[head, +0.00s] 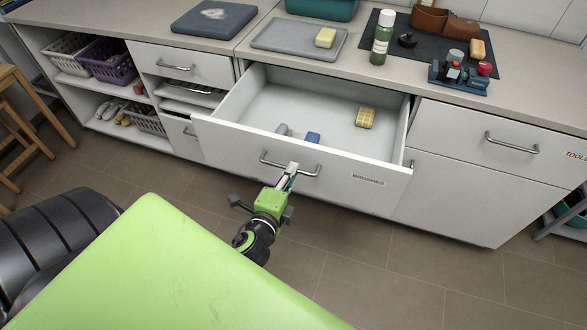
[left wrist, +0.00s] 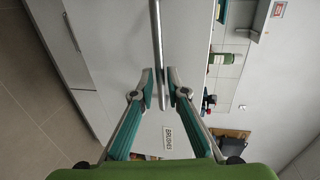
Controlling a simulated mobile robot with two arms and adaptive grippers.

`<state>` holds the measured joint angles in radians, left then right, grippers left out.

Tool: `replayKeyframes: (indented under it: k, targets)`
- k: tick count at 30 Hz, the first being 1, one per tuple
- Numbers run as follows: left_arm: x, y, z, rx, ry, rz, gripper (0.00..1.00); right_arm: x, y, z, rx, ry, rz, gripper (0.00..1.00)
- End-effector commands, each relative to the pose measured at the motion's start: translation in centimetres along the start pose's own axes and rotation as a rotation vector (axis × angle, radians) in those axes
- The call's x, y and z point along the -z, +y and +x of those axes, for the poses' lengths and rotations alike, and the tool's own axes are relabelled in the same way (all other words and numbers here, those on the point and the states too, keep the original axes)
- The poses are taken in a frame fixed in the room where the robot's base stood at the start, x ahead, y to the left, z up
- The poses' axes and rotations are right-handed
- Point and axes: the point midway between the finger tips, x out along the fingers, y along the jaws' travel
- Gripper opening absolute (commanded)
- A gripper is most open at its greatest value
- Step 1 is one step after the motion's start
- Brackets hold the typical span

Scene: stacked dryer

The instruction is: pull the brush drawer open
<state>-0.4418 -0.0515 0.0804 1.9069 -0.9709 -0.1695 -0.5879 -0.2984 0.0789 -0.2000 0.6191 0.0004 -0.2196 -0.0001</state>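The brush drawer (head: 225,132), white and labelled BRUSHES, stands well out of the counter front, its inside showing. Its metal bar handle (head: 290,164) is on the front panel; the handle also shows in the left wrist view (left wrist: 158,40). My left gripper (head: 292,168) is at the handle. In the left wrist view the bar runs between its two fingertips (left wrist: 160,88), with a narrow gap visible on each side, so the fingers look slightly open around it. A yellow brush (head: 365,117), a blue item (head: 313,138) and a grey item (head: 283,130) lie inside. My right gripper is not visible.
A closed drawer marked TOOLS (head: 470,135) is to the right. Open shelves with baskets (head: 105,62) are to the left. The counter holds a grey tray (head: 275,38), a green bottle (head: 382,38) and shoes. Tiled floor (head: 380,250) lies in front.

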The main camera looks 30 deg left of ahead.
Motion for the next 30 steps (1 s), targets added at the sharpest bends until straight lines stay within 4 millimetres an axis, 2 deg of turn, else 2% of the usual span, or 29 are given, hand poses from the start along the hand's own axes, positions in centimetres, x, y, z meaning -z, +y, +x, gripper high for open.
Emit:
replayKeyframes:
  k: [1, 6, 10, 27, 30]
  targets:
    - [-0.1, 0.1, -1.1, -0.004, -0.002, -0.002, 0.14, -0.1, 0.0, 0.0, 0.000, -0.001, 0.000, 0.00]
    - [-0.1, 0.2, -3.8, -0.004, -0.003, -0.002, 0.14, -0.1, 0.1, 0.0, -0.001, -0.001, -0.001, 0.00]
    - [0.0, 0.1, -4.9, -0.002, -0.002, -0.001, 0.14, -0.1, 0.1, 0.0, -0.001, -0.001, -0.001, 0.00]
    - [0.0, 0.0, -5.2, 0.000, 0.000, 0.000, 0.14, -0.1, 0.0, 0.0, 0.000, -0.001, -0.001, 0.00]
    - [0.2, 0.8, -5.1, -0.015, 0.004, -0.015, 0.14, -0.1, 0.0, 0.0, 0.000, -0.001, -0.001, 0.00]
